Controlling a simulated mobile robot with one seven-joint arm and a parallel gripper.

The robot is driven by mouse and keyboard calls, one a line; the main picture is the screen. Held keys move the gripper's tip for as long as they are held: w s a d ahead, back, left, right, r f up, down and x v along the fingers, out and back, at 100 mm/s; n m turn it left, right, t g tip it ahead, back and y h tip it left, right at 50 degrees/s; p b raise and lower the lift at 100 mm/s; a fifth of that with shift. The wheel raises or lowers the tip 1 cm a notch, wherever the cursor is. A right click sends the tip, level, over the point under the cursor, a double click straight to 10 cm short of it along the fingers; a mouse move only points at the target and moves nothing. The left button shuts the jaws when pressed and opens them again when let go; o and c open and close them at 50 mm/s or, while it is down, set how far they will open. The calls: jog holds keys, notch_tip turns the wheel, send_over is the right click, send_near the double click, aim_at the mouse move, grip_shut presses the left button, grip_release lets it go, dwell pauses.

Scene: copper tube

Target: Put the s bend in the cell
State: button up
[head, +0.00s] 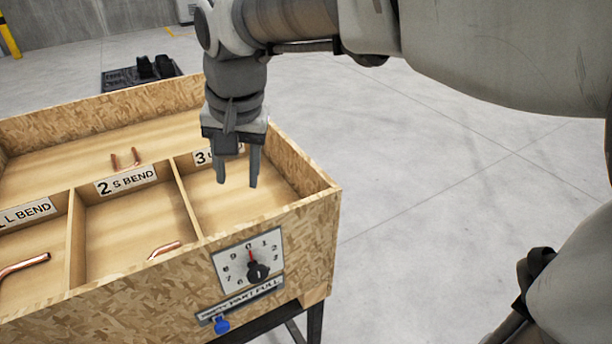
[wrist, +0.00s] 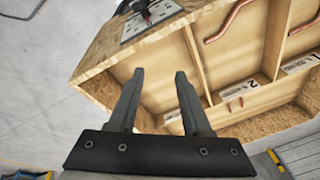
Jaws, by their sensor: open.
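A copper piece (head: 165,249) lies in the middle cell, whose card reads 2 S BEND (head: 125,179). The front wall partly hides it in the head view. The wrist view shows it as a bent tube (wrist: 222,24). Another copper piece (head: 125,160), with two ends sticking up, is in the long back compartment behind that card; it also shows in the wrist view (wrist: 235,103). My gripper (head: 237,184) is open and empty, pointing down over the right-hand cell, apart from both pieces. In the wrist view its two fingers (wrist: 157,95) stand spread.
The wooden bin (head: 318,205) has thin dividers. The left cell, marked L BEND, holds a copper tube (head: 25,264). The right cell's card, starting with 3, is partly covered. A dial plate (head: 248,262) is on the front wall. Open floor lies to the right.

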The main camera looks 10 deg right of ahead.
jog(key=s+d+f+n+t+h, duration=0.1)
jog(key=s+d+f+n+t, duration=0.1)
jog(key=s+d, duration=1.1)
jog(key=shift+s+d+f+n+t, duration=0.15)
jog(key=shift+d+f+n+t, duration=0.25)
jog(key=shift+d+f+t, duration=0.2)
